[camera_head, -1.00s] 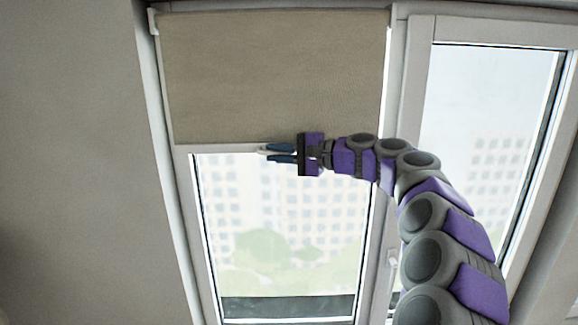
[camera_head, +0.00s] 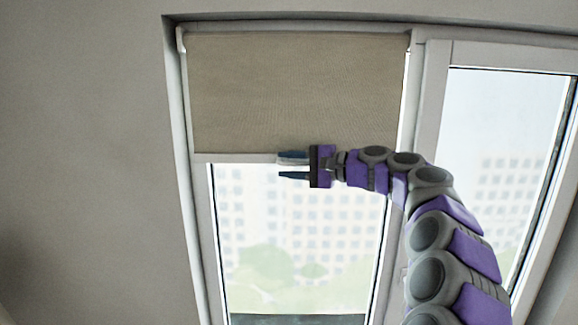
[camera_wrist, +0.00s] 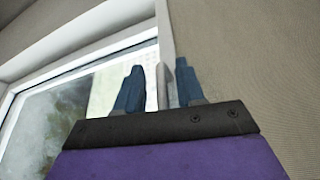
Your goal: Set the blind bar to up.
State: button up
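The beige roller blind (camera_head: 295,95) hangs over the upper part of the left window. Its pale bottom bar (camera_head: 235,158) runs level across the glass. The bar's right part is hidden behind my arm in the head view.
White window frames (camera_head: 203,240) surround the left window and a second window (camera_head: 500,140) on the right. A plain wall (camera_head: 90,160) is at the left. The glass below the blind is clear of objects, except for my arm at the right.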

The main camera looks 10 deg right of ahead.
jog(key=shift+d, duration=0.4)
jog(key=b+v, duration=0.2)
jog(key=v, duration=1.4)
jog(key=shift+s+d+f, duration=0.15)
jog(key=shift+s+d, duration=0.15)
jog(key=shift+a, duration=0.1)
